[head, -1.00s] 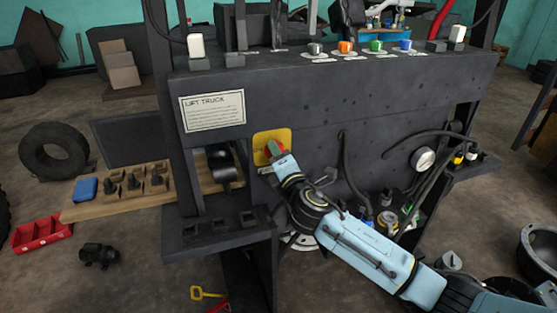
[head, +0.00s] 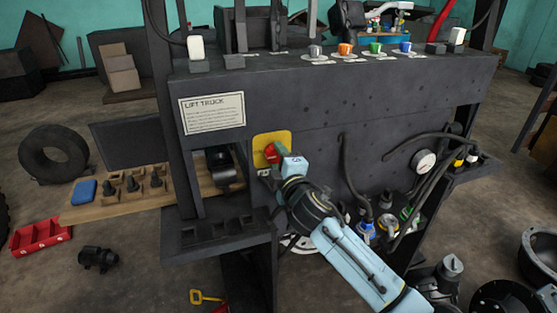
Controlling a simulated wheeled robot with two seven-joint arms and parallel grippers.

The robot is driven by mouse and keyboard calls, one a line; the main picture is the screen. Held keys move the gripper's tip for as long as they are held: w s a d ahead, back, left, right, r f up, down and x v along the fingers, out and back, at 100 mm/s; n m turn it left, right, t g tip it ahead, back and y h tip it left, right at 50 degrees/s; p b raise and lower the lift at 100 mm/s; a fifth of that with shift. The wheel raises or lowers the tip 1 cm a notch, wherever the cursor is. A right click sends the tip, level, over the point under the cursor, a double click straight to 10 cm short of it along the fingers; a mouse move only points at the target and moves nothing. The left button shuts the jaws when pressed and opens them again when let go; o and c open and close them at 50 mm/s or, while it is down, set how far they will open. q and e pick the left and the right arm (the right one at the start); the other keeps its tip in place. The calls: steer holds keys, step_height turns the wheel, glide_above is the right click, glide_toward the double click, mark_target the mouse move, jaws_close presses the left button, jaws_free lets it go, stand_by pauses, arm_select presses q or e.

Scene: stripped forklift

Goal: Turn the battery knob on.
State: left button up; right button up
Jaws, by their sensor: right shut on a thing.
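The battery knob (head: 270,153) is red and sits on a yellow plate (head: 264,138) on the front of the dark forklift panel, right of and below the LIFT TRUCK sign. My right gripper (head: 278,154) is at the knob, its arm reaching in from the lower right. Its fingers are shut on the knob, and the gripper and wrist cover part of the knob and the plate's lower right. My left gripper is not in view.
Coloured levers (head: 376,48) line the panel's top. Hoses and a round gauge (head: 424,161) are at the right. A wooden board (head: 105,209) with dark parts juts out left. A red tray (head: 40,234) lies on the floor.

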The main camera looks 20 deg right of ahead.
stand_by(0.3)
steer(key=o, duration=1)
steer(key=s, duration=1.3)
steer(key=shift+s+d, duration=0.2)
steer(key=shift+f, duration=0.1)
